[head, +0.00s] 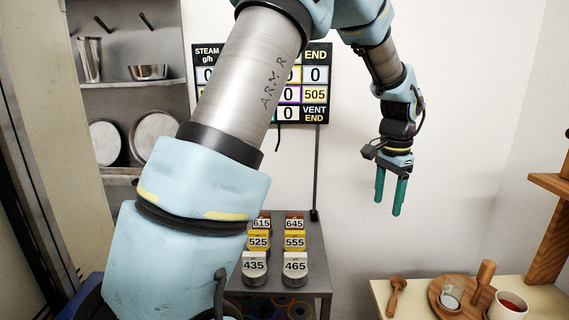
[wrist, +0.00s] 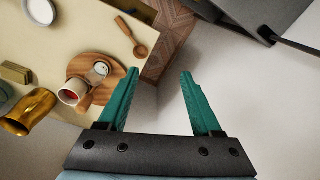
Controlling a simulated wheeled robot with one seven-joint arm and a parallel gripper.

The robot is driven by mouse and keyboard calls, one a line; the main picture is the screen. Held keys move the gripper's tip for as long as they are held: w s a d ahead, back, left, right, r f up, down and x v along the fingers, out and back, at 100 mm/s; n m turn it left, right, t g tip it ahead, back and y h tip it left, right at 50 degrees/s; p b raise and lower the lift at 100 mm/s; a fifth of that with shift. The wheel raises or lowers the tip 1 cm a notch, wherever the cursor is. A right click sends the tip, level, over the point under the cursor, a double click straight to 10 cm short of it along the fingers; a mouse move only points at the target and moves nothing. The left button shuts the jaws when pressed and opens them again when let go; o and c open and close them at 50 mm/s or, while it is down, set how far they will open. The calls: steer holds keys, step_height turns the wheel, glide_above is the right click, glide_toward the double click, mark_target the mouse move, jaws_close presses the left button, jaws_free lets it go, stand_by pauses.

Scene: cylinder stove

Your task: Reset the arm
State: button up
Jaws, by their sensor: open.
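My gripper (head: 391,190) hangs from my arm at the right of the head view, with its green fingers pointing down. It is open and empty, in the air in front of the white wall, above and left of the wooden table. In the wrist view, my gripper's two green fingers (wrist: 160,88) stand apart with nothing between them. The nearer part of my arm crosses the left middle of the head view and hides part of the display and the metal stand.
A metal stand (head: 316,262) carries several numbered cylinders. A display board (head: 315,54) hangs on the wall. The table (wrist: 77,40) holds a wooden spoon (head: 396,294), a round wooden board (head: 437,299), a cup of red liquid (head: 508,308) and a brass vessel (wrist: 30,118). Shelves (head: 130,83) stand left.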

steer(key=a+n, duration=0.5)
steer(key=a, duration=0.9)
steer(key=s+a+f+n, duration=0.1)
steer(key=s+a+n, duration=0.1)
steer(key=a, duration=0.4)
steer(key=s+a+f+n, duration=0.1)
steer(key=s+a+n, duration=0.2)
steer(key=a, duration=0.4)
steer(key=s+a+f+n+t, duration=0.1)
steer(key=s+a+n, duration=0.2)
steer(key=a, duration=0.3)
steer(key=shift+s+a, duration=0.25)
steer(key=shift+s, duration=0.1)
